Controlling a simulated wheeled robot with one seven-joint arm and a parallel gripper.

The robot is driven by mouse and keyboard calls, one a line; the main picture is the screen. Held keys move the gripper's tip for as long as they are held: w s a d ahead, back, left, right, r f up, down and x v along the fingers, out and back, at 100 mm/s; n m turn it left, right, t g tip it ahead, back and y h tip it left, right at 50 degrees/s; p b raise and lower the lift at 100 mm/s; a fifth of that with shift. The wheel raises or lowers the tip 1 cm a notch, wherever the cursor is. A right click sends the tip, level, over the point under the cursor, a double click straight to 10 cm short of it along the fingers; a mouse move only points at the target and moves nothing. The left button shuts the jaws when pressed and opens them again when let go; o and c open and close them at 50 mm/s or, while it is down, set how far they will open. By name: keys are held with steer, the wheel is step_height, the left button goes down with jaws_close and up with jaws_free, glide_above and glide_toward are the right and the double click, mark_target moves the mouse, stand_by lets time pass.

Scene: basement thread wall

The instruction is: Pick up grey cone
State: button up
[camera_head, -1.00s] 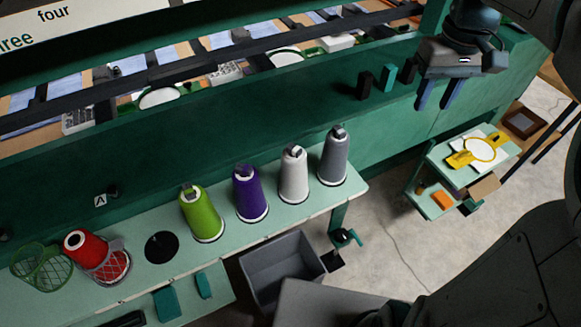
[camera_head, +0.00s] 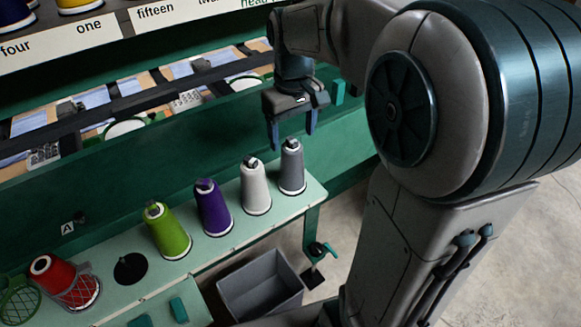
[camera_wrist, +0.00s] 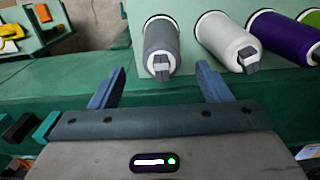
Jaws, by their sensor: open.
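The grey cone (camera_head: 291,167) stands upright at the right end of a row of thread cones on the pale green shelf (camera_head: 232,236). My gripper (camera_head: 293,140) is open and points down, above and behind the grey cone in the head view. In the wrist view the grey cone (camera_wrist: 161,48) lies ahead, with its dark tip roughly between the two blue fingers (camera_wrist: 160,88). The fingers appear apart from it, with nothing between them. The white cone (camera_head: 255,187) stands close to its left.
A purple cone (camera_head: 213,208) and a green cone (camera_head: 167,231) stand farther left. A red cone (camera_head: 62,279) lies tilted in a mesh holder. A grey bin (camera_head: 261,285) is below the shelf. The green wall (camera_head: 180,160) runs behind the row.

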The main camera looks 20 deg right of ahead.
mark_target(292, 156)
step_height(292, 156, down, 7)
steer(key=shift+a+f+p, duration=0.1)
steer(key=shift+f+p, duration=0.1)
steer(key=shift+p, duration=0.15)
steer(key=c, duration=1.2)
steer(key=shift+r, duration=0.1)
steer(key=shift+c, duration=0.2)
